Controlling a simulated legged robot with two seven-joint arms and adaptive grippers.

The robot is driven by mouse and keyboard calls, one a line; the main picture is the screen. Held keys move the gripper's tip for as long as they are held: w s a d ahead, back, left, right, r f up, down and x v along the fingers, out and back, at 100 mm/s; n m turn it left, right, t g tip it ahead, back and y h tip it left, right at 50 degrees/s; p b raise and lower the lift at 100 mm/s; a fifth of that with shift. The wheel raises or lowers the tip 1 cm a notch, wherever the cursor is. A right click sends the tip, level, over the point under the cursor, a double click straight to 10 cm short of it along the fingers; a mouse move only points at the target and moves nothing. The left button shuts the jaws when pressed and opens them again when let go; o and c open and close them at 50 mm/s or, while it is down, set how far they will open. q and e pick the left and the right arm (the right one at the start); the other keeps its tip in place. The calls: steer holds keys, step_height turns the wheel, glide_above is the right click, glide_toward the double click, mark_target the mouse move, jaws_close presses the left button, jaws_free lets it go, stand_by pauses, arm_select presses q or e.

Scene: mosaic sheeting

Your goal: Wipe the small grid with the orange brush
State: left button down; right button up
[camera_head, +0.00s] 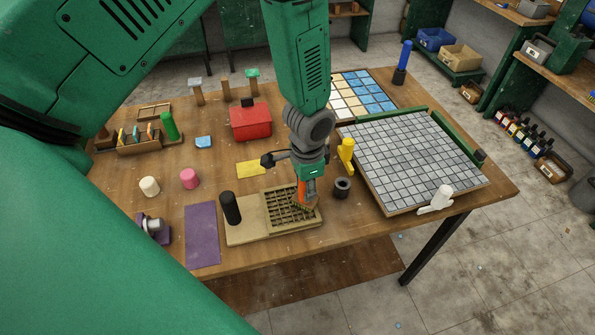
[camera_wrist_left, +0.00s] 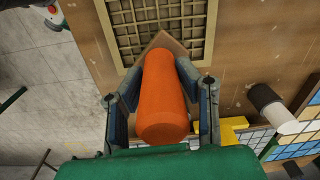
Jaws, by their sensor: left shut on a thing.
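My left gripper (camera_head: 308,178) is shut on the orange brush (camera_head: 304,191), with the brush pointing down over the small grid. In the left wrist view the gripper (camera_wrist_left: 160,90) has a finger on each side of the brush's orange handle (camera_wrist_left: 162,100). The brush's tan head shows past the handle, at the edge of the grid (camera_wrist_left: 205,22). In the head view the small grid (camera_head: 279,206) is a tan lattice set in the right part of a board. The gripper and brush cover part of it. I cannot tell whether the brush touches it. My right gripper is not in view.
A black cylinder (camera_head: 231,208) stands on the board's left part. A large tiled panel (camera_head: 410,155) lies farther right. A purple sheet (camera_head: 202,235) lies to the left.

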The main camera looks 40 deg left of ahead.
arm_select(q)
steer(key=shift+w+d, duration=0.45)
steer(key=shift+w, duration=0.05)
steer(key=shift+r, duration=3.05)
step_height(320, 180, up, 2)
steer(key=shift+r, duration=0.55)
steer(key=shift+a, duration=0.1)
